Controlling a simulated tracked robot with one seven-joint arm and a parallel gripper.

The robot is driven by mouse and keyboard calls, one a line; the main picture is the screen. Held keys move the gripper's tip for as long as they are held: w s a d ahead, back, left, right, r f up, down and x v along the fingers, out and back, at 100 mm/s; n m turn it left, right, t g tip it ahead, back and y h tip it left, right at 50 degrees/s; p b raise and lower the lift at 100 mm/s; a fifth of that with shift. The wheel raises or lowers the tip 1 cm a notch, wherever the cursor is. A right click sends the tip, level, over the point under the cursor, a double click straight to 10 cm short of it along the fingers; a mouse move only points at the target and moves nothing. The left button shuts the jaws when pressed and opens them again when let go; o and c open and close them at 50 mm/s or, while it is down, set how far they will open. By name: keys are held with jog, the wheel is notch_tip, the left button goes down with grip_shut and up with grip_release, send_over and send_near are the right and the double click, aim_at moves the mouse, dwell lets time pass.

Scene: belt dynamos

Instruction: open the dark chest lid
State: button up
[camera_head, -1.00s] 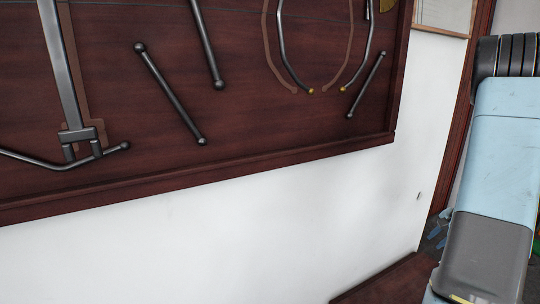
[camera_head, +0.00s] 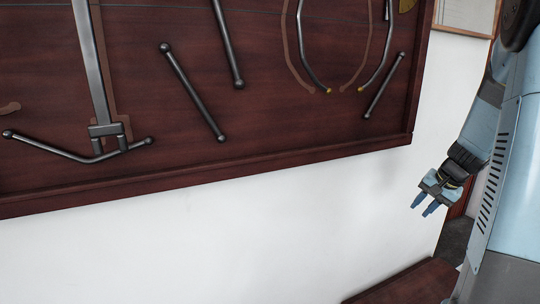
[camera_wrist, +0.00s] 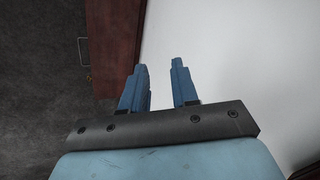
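A dark reddish-brown wooden top (camera_head: 405,286), possibly the chest lid, shows at the bottom right of the head view, cut off by the frame edge. In the wrist view a dark brown wooden piece (camera_wrist: 112,40) stands at the upper left; it may be the same chest, and I cannot tell whether its lid is shut. My gripper (camera_head: 422,206) hangs in the air above the wooden top, fingers pointing down, touching nothing. In the wrist view my gripper (camera_wrist: 159,68) has its two blue fingers apart with nothing between them.
A dark wooden board (camera_head: 270,130) with metal rods and tools covers much of the white wall (camera_head: 230,240). A thin metal handle (camera_wrist: 83,51) shows beside the wooden piece. Grey floor (camera_wrist: 45,110) lies open at the left of the wrist view.

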jog(key=s+a+r+n, duration=0.2)
jog(key=s+a+r, duration=0.3)
jog(key=a, duration=0.2)
jog(key=s+a+r+n, duration=0.35)
jog(key=a+r, duration=0.25)
jog(key=a, duration=0.2)
jog(key=s+a+r+n+h, duration=0.1)
jog(key=s+a, duration=0.2)
jog(key=s, duration=0.4)
jog(key=s+a+r+n+t+h, duration=0.1)
jog(key=s+a+r+n, duration=0.1)
jog(key=s, duration=0.5)
jog(key=shift+a, duration=0.65)
jog(key=shift+d+r, duration=0.1)
